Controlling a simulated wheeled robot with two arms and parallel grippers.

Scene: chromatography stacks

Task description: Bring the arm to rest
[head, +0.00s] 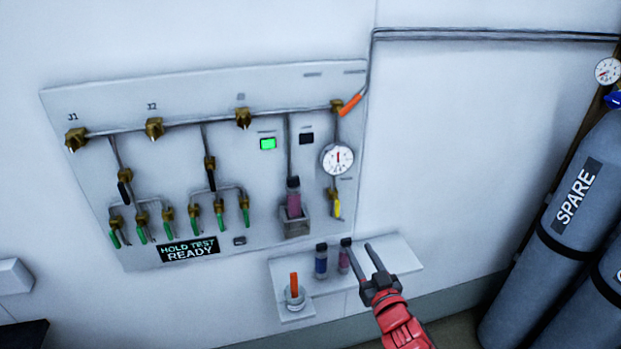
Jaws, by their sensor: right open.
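My right gripper (361,250) is in the lower right of the head view, on the end of my red arm. Its two dark fingers stand apart and nothing shows between them. It is in front of a small white shelf (398,255). One finger overlaps a dark-capped vial with reddish contents (344,258) in the picture; I cannot tell whether they touch. My left gripper does not show.
A wall panel (80,190) carries brass valves, green levers, a gauge (337,159) and a sign reading HOLD TEST READY (188,250). A pink vial (293,200) sits in a panel holder. The shelf bears a blue vial (321,262). Grey cylinders (570,220) stand at right.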

